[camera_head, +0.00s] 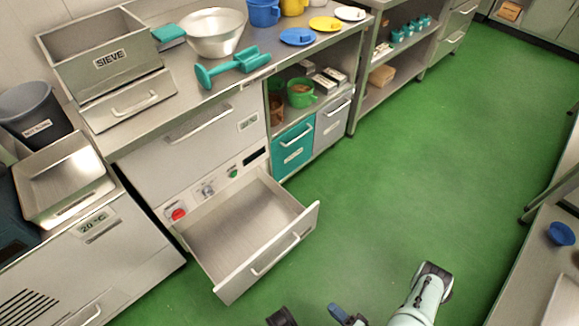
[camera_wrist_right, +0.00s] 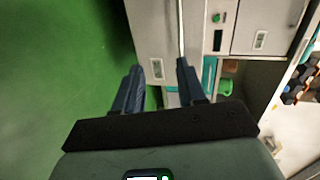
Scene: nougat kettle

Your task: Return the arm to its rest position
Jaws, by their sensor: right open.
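My right arm (camera_head: 425,295) comes in at the bottom of the head view, over the green floor. Blue finger parts of my right gripper (camera_head: 340,312) show at the bottom edge, to the right of an open drawer. In the right wrist view the right gripper (camera_wrist_right: 158,67) has its two dark blue fingers apart, with nothing between them. The open drawer (camera_head: 265,262) is pulled out of the counter's front and looks empty. My left gripper cannot be made out in the head view.
The counter (camera_head: 300,62) carries a sieve box (camera_head: 105,62), a steel bowl (camera_head: 215,36), a teal tool (camera_head: 235,67) and coloured dishes. A grey bin (camera_head: 36,115) stands at left. A bench (camera_head: 530,280) edges the right. The green floor (camera_head: 430,150) between is clear.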

